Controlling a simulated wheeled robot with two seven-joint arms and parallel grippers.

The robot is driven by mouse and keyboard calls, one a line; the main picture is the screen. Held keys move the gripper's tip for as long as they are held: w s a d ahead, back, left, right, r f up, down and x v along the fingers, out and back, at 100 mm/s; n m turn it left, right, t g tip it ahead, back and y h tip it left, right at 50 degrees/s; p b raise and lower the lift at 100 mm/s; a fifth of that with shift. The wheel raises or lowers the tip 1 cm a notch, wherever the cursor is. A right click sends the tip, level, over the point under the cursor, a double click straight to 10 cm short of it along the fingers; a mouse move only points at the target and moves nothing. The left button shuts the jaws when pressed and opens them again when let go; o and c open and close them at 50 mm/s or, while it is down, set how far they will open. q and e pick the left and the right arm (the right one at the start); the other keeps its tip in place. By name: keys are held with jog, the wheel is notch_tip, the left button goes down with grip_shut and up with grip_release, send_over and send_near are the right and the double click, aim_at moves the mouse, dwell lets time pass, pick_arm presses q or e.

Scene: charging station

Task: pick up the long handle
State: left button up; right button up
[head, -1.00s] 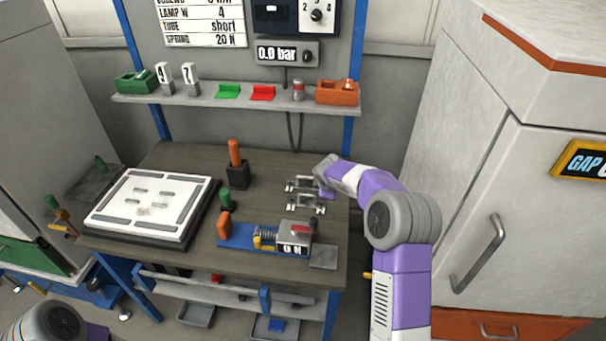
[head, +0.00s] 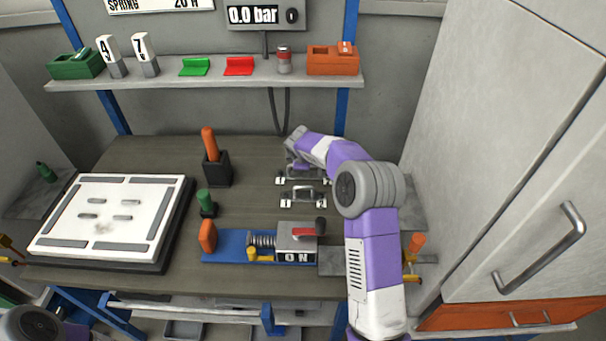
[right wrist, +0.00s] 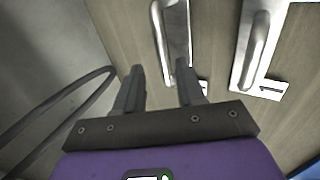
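Two grey handles on pale plates lie on the workbench. The far handle (head: 315,179) is partly covered by my right arm; the near handle (head: 303,195) looks slightly shorter. In the right wrist view the far handle (right wrist: 175,35) is at top centre, and the near handle (right wrist: 257,50) is at the right with a label on its plate. My right gripper (right wrist: 162,80) is open and empty, its fingertips close to the far handle's end. In the head view the right gripper (head: 293,160) is at the back of the handles. My left gripper is out of view.
A blue fixture (head: 230,246) with a lever block stands in front of the handles. A black holder (head: 218,170) with an orange-handled tool stands left of them. A white panel (head: 105,218) lies at the left. A shelf (head: 200,83) runs above the back edge, with cables hanging below.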

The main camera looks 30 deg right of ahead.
jog(key=b+x, duration=0.1)
jog(key=x, duration=0.4)
jog(key=shift+f, duration=0.45)
jog(key=shift+a, duration=0.1)
jog(key=shift+r, duration=0.1)
grip_shut()
